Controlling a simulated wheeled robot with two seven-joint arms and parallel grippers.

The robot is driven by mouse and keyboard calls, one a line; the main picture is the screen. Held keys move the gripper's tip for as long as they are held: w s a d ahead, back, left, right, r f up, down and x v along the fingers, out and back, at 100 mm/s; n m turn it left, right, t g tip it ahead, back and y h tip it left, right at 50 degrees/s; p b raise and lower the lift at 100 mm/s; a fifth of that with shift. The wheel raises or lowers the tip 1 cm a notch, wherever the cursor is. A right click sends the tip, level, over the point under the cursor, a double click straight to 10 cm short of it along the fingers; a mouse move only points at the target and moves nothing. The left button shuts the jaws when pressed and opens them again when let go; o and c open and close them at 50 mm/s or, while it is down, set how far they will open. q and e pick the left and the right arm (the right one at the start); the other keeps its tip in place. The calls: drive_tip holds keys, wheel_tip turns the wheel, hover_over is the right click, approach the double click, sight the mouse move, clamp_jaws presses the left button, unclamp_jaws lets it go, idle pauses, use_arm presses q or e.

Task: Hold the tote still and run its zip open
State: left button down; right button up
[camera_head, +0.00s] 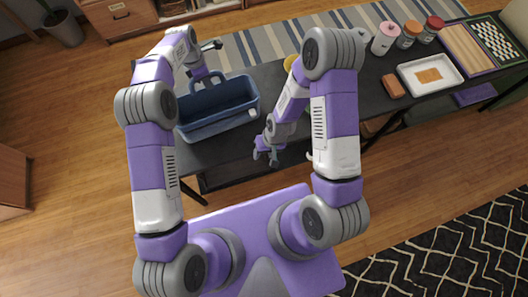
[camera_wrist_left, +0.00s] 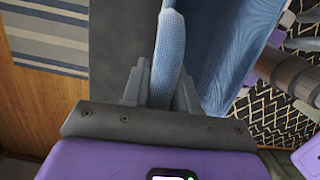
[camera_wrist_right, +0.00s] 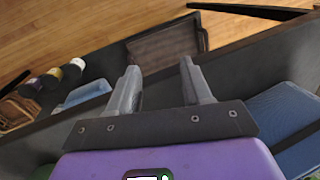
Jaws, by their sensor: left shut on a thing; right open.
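The blue tote (camera_head: 226,119) stands upright at the left end of the dark table. A small pale tab (camera_head: 252,112) shows near its right end; I cannot tell if it is the zip pull. My left gripper (camera_head: 193,80) is at the tote's far left side. In the left wrist view it is shut on the tote's light blue handle (camera_wrist_left: 170,50), with the blue fabric (camera_wrist_left: 235,45) beside it. My right gripper (camera_head: 266,156) is open and empty, off the tote's right end near the table's front edge. Part of the tote (camera_wrist_right: 285,115) shows in the right wrist view.
The dark table (camera_head: 215,154) runs to the upper right. A brown block (camera_head: 392,86), a white tray (camera_head: 430,76), several jars (camera_head: 408,34) and a chessboard (camera_head: 497,38) stand there. A striped rug (camera_head: 240,48) lies behind. My right forearm crosses above the table's middle.

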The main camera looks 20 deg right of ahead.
drive_tip(key=s+a+f+m+y, duration=0.1)
drive_tip(key=s+a, duration=0.1)
drive_tip(key=s, duration=0.4)
drive_tip(key=shift+f+t, duration=0.3)
drive_tip(key=shift+f, duration=0.1)
drive_tip(key=shift+c, duration=0.2)
